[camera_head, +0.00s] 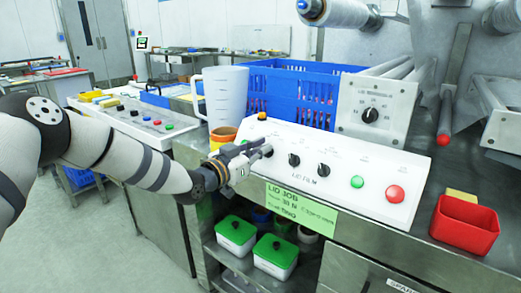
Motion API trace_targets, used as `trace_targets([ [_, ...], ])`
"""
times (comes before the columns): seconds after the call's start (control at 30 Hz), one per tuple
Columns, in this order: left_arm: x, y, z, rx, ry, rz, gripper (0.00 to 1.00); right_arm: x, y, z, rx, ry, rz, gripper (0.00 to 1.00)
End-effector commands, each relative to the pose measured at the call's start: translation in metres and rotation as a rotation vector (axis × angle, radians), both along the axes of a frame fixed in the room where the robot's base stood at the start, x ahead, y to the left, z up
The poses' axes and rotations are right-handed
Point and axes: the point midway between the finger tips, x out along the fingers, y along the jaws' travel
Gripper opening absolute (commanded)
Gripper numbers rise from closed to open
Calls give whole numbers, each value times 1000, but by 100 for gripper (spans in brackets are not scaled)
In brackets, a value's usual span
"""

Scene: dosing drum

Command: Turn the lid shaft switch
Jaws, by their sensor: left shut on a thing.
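A white sloped control box (330,155) marked "LID FILM" stands on the steel bench. Its face carries black rotary switches: one in the middle (323,170), one left of it (294,160), and one at the left end (267,150). Right of them are a green button (357,182) and a red button (395,193). My left gripper (262,151) reaches in from the left and is shut on the left-end switch, whose lower part its fingers hide. I cannot read which label belongs to that switch. My right gripper is out of view.
A green "LID JOB" card (300,208) hangs below the box. A blue crate (283,97) and dial box (372,112) stand behind, and a red bin (464,225) is at right.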

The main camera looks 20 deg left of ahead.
Motion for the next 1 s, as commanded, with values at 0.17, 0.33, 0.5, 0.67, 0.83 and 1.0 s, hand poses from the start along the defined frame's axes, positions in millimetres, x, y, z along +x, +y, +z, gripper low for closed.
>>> trace_targets([
  [0.17,1,0,-4,90,-28,-65,0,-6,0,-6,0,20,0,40],
  [0.33,1,1,-4,183,-62,-134,0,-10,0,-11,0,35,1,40],
  [0.5,1,0,-3,263,-90,-195,0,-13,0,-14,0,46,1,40],
  [0.67,1,1,-3,319,-112,-236,0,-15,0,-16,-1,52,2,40],
  [0.83,0,0,-3,354,-124,-264,0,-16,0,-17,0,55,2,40],
  [1.0,0,1,-2,366,-129,-272,0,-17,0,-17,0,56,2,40],
])
